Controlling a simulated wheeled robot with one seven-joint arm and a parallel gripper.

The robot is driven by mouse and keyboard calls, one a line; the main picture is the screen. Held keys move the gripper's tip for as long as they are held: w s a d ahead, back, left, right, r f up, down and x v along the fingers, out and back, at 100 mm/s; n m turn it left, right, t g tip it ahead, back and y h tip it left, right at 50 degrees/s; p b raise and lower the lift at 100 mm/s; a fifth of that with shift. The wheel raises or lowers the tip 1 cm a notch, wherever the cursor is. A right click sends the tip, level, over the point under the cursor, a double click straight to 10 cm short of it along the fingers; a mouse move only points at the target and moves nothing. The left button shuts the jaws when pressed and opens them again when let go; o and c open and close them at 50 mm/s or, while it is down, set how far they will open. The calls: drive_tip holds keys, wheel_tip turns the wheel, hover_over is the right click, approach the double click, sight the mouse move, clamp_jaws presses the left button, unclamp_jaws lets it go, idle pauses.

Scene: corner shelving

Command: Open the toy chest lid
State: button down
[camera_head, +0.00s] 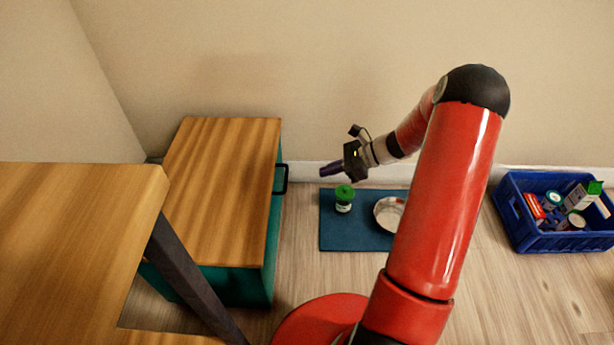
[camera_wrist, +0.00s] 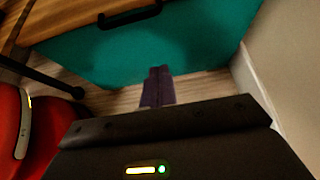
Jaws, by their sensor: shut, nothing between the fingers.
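The toy chest has a wooden lid (camera_head: 222,185), which lies flat and closed on a teal body (camera_head: 240,285), left of centre in the head view. A black handle (camera_head: 281,179) is on its right side. My gripper (camera_head: 326,170) is to the right of the handle, apart from it, with its fingers pointing left toward the chest. In the wrist view the gripper fingers (camera_wrist: 158,84) are together and empty. Beyond them are the teal chest side (camera_wrist: 170,45), the dark handle (camera_wrist: 130,14) at the top and the lid edge (camera_wrist: 60,18) at the upper left.
A wooden table (camera_head: 70,240) with a dark leg stands at the front left, partly over the chest's near side. A blue mat (camera_head: 350,236) holds a green-capped jar (camera_head: 344,198) and a round metal bowl (camera_head: 389,213). A blue crate (camera_head: 550,236) with several items is at the right.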

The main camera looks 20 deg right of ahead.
drive_tip(key=b+x, duration=0.2)
drive_tip(key=x, duration=0.8)
drive_tip(key=shift+a+r, duration=0.2)
drive_tip(key=shift+r, duration=1.95)
drive_tip(key=shift+r, duration=0.1)
